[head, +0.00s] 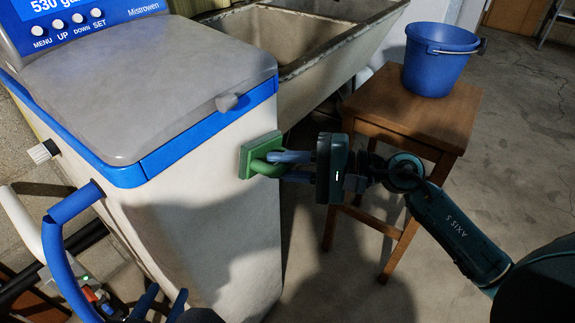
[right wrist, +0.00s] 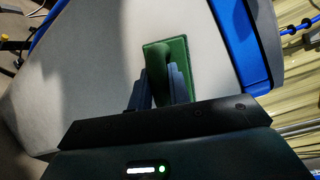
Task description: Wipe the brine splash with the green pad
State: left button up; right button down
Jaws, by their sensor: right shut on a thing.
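The green pad (head: 247,158) has a green loop handle and is held upright at the upper right of the softener's white front (head: 215,235). My right gripper (head: 285,165) is shut on its handle. In the right wrist view the pad (right wrist: 178,65) lies flat over the white panel, between the fingers (right wrist: 163,88). I cannot tell whether it touches the panel. No brine splash can be made out on the visible panel; the part behind the pad is hidden. My left gripper (head: 162,303) is at the bottom left, its blue fingers apart and empty.
A blue bucket (head: 437,65) stands on a wooden stool (head: 385,110) behind my right arm. A sink (head: 335,60) is behind the softener. Pipes and a blue hose (head: 70,205) are at left.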

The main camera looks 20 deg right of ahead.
aim_at(274, 151)
jog(key=shift+w+a, duration=0.2)
jog(key=shift+w, duration=0.1)
jog(key=shift+w+d+f+b, duration=0.3)
jog(key=shift+d+b, duration=0.1)
jog(key=shift+b, duration=0.4)
jog(key=w+d+b, duration=0.1)
jog(key=b, duration=0.1)
jog(key=d+b, duration=0.1)
jog(key=shift+w+d+r+b, duration=0.15)
jog(key=shift+w+r+b, duration=0.1)
jog(key=shift+w+b, duration=0.1)
jog(key=shift+s+r, duration=0.1)
jog(key=shift+s+a+p, duration=0.2)
jog(key=shift+s+a, duration=0.3)
jog(key=shift+a, duration=0.35)
jog(key=shift+s+a+p, duration=0.15)
jog(key=shift+s+a, duration=0.35)
jog(key=shift+a, duration=0.35)
